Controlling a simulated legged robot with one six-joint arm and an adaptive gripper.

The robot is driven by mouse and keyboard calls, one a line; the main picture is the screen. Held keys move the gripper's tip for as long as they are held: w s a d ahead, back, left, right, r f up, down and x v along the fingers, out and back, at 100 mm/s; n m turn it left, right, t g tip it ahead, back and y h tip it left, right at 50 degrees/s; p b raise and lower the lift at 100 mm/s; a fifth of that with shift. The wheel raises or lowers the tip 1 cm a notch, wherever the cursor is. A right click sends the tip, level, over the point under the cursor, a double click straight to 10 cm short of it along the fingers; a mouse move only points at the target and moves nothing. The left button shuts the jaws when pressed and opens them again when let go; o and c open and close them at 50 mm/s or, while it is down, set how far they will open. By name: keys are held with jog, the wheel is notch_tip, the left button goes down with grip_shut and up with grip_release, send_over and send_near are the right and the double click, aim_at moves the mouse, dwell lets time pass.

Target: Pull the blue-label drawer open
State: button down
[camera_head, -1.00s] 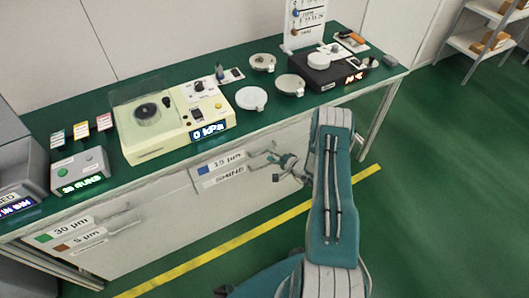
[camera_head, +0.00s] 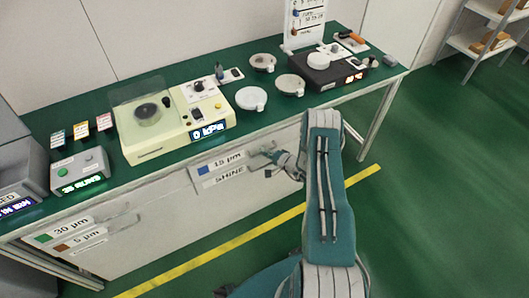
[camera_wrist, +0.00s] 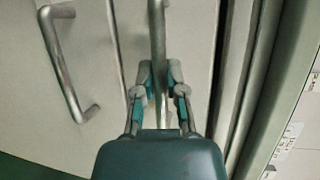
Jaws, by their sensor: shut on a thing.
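The blue-label drawer (camera_head: 213,161), marked 15 µm with a blue square, is in the bench front below the vacuum unit. My gripper (camera_head: 277,157) is at its right part, with my teal arm reaching down in front. In the wrist view, my gripper (camera_wrist: 160,80) has its two fingers on either side of an upright-looking metal bar handle (camera_wrist: 157,30), shut on it. This handle is the one nearer the bench edge. The drawer front looks flush or nearly so in the head view; I cannot tell a small gap.
A second bar handle (camera_wrist: 68,70) stands left of my fingers in the wrist view, on the drawer marked SHINE (camera_head: 222,178). The green bench top (camera_head: 75,110) overhangs above. Another drawer pair (camera_head: 68,229) is at lower left. The floor (camera_head: 430,200) at right is clear.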

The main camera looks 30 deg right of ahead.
jog(key=s, duration=2.5)
jog(key=shift+d+f, duration=0.15)
jog(key=shift+d, duration=0.2)
jog(key=c, duration=0.7)
grip_release()
jog(key=shift+w, duration=0.1)
jog(key=shift+d, duration=0.1)
jog(key=v, duration=1.2)
